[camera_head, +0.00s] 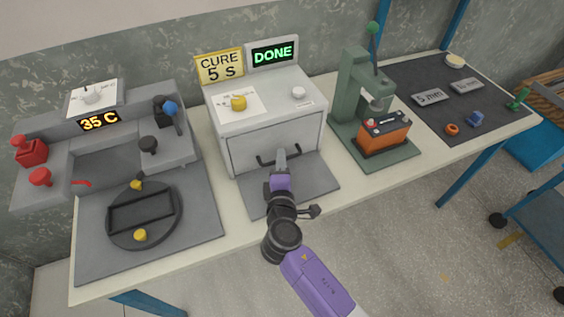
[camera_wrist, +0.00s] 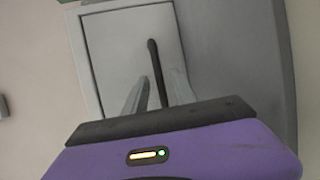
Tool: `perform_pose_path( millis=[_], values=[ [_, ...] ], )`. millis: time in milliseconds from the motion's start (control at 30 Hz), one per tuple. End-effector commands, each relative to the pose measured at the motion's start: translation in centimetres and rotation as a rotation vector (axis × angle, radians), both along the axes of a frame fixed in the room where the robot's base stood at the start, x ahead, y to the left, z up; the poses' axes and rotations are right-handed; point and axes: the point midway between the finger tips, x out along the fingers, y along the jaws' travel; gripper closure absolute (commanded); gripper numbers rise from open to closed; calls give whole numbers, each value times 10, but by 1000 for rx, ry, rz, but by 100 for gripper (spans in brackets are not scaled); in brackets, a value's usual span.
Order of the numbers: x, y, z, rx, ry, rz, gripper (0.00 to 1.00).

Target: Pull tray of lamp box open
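The lamp box (camera_head: 262,118) is a pale grey box in the middle of the bench, and the tray front (camera_head: 250,143) is flush in its face, closed. A dark bar handle (camera_head: 265,161) sits low on the tray front; it also shows in the wrist view (camera_wrist: 154,58). My gripper (camera_head: 281,157) is at the handle, its fingers pointing at the tray front. In the wrist view my gripper (camera_wrist: 158,82) has one finger on each side of the bar, with narrow gaps showing, so it looks open around the handle. Contact with the bar is not visible.
A grey plate (camera_head: 312,187) lies before the box. A green press (camera_head: 349,92) with an orange battery (camera_head: 384,133) stands right, and a grey station (camera_head: 60,150) with a round turntable (camera_head: 172,212) stands left. A sign reading DONE (camera_head: 272,54) is on top of the box.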

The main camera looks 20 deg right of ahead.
Motion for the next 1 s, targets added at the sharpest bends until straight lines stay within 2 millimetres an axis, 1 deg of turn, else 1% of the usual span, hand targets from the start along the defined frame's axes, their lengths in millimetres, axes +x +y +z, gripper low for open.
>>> perform_pose_path(
  millis=[67,167,200,233,1000],
  values=[
    [0,0,0,0,0,0,68],
    [0,0,0,0,0,0,86],
    [0,0,0,0,0,0,94],
    [0,0,0,0,0,0,99],
    [-1,0,0,1,1,1,100]
  ],
)
